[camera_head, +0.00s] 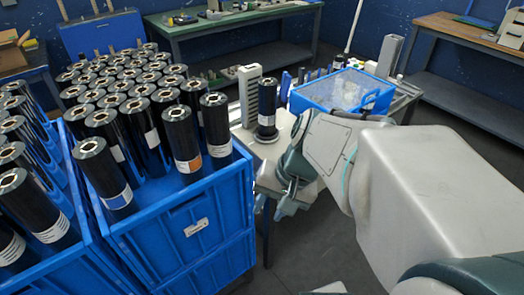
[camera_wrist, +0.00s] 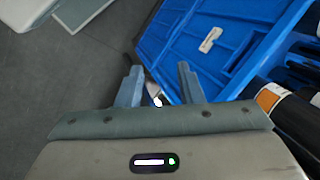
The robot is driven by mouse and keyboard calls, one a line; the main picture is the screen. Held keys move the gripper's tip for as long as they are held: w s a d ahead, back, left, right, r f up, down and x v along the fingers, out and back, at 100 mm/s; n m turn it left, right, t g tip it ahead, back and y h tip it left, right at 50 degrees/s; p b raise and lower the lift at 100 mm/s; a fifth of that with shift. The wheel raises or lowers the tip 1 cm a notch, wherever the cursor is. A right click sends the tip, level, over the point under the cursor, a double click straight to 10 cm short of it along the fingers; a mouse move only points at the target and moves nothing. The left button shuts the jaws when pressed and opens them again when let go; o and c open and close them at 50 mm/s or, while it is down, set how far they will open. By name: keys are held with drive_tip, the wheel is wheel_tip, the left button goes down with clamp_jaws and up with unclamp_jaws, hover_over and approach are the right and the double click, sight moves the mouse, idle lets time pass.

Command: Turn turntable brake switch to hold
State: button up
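A black roll (camera_head: 267,104) stands upright on a small round turntable (camera_head: 265,138) on the white bench, in the head view. I cannot make out the brake switch in either view; my arm covers part of the bench near the turntable. My gripper (camera_head: 284,207) hangs by the bench's near edge, just right of the blue crate. In the wrist view my gripper (camera_wrist: 159,78) has its two fingers apart. A small pale object with a dark part (camera_wrist: 154,94) shows between the fingers; I cannot tell what it is or how far below it lies.
A blue crate (camera_head: 196,226) full of upright black rolls stands close on the left, and its wall (camera_wrist: 215,50) shows in the wrist view. A grey slotted rack (camera_head: 248,95) and a blue bin (camera_head: 345,90) stand on the bench. Grey floor lies clear in front.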

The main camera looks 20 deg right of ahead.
drive_tip(key=w+d+f+m+t+y+b, duration=0.25)
drive_tip(key=w+f+m+b, duration=0.2)
drive_tip(key=f+b, duration=0.3)
drive_tip(key=w+d+f+m+t+y+b, duration=0.1)
drive_tip(key=w+f+m+t+y+b, duration=0.15)
drive_tip(key=f+m+b, duration=0.4)
drive_tip(key=w+d+f+m+t+h+b, duration=0.1)
drive_tip(key=w+d+f+m+t+b, duration=0.2)
drive_tip(key=d+f+m+t+b, duration=0.35)
drive_tip(key=w+d+f+m+t+h+b, duration=0.2)
drive_tip(key=d+f+m+t+b, duration=0.15)
drive_tip(key=d+b, duration=0.6)
drive_tip(key=d+b+x, duration=0.1)
drive_tip(key=d+x, duration=0.1)
drive_tip(key=x, duration=1.1)
drive_tip(key=shift+w+n+t+b, duration=0.3)
drive_tip(key=shift+w, duration=0.1)
drive_tip(key=shift+a, duration=0.1)
